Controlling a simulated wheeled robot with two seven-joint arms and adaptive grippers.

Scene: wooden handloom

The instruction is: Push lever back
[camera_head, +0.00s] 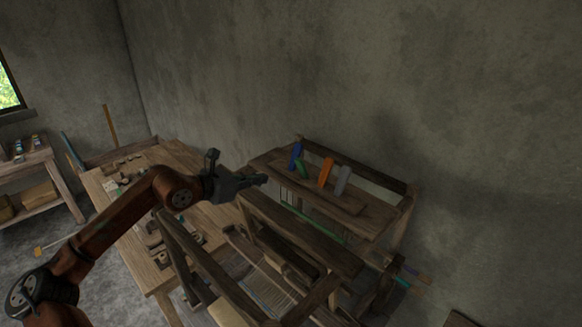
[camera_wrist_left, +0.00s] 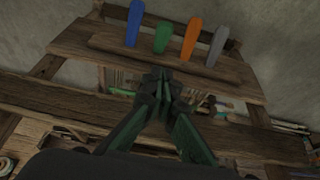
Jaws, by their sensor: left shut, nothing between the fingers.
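Several coloured levers stand in a row on the loom's upper rear board: a blue lever (camera_head: 295,156), a green lever (camera_head: 302,168), an orange lever (camera_head: 326,171) and a grey lever (camera_head: 343,181). In the left wrist view the blue lever (camera_wrist_left: 134,23), green lever (camera_wrist_left: 162,37), orange lever (camera_wrist_left: 190,38) and grey lever (camera_wrist_left: 217,46) lie ahead of the fingers. My left gripper (camera_head: 262,180) is shut and empty, at the left of the levers and apart from them. Its fingertips (camera_wrist_left: 162,82) point towards the lever board. My right gripper is not in view.
The wooden loom frame (camera_head: 300,232) with its beams stands below and right of my left gripper. A wooden table (camera_head: 112,205) with small wooden parts is at the left. A shelf (camera_head: 40,178) stands further left, and a concrete wall (camera_head: 270,70) is behind.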

